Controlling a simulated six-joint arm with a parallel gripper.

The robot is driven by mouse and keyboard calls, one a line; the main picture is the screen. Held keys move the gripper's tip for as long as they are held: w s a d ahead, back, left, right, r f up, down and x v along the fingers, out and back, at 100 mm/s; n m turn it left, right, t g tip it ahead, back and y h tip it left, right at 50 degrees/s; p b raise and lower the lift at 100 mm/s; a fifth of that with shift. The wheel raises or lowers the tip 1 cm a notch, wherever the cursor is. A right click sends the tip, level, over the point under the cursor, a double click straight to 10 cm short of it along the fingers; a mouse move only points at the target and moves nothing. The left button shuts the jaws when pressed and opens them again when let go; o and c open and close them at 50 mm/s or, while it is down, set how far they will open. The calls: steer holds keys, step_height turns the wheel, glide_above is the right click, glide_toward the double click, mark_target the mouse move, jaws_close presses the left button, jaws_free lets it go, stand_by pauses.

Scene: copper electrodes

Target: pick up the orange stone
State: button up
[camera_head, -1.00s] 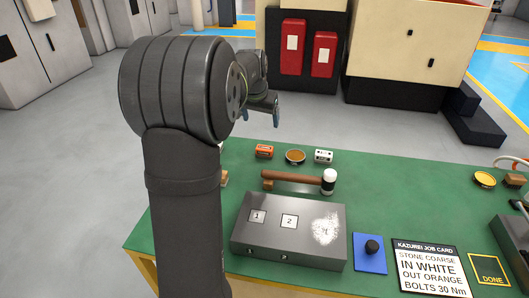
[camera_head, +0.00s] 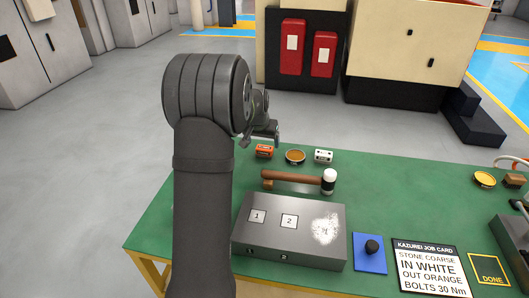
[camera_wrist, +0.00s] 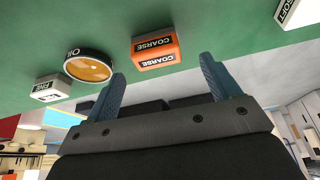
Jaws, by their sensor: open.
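The orange stone (camera_head: 264,151) is a small block near the far edge of the green table. In the wrist view the orange stone (camera_wrist: 154,51) shows the word COARSE on two faces, and it lies beyond the fingertips, between their lines. My gripper (camera_wrist: 163,68) is open and empty, with two blue-grey fingers apart. In the head view my gripper (camera_head: 262,138) is near the stone, just behind and above it; the exact gap is hard to tell.
A round oil tin (camera_head: 295,157) and a white stone (camera_head: 323,156) stand right of the orange stone. A mallet (camera_head: 300,178) lies in front, then a grey numbered block (camera_head: 250,237). A blue pad with a black knob (camera_head: 371,246) and a job card (camera_head: 430,268) are further right.

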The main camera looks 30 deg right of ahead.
mark_target(265, 147)
steer(key=x, duration=0.5)
steer(key=shift+s+d, duration=0.1)
steer(key=shift+s, duration=0.1)
steer(key=c, duration=1.1)
steer(key=shift+c, duration=0.2)
steer(key=shift+r, duration=0.1)
steer(key=shift+r, duration=0.6)
step_height(265, 147, up, 3)
steer(key=shift+f, duration=0.1)
steer(key=s+d+r, duration=0.3)
steer(key=s+r, duration=0.3)
steer(key=s, duration=0.5)
steer(key=shift+d+r, duration=0.3)
steer(key=shift+r, duration=0.1)
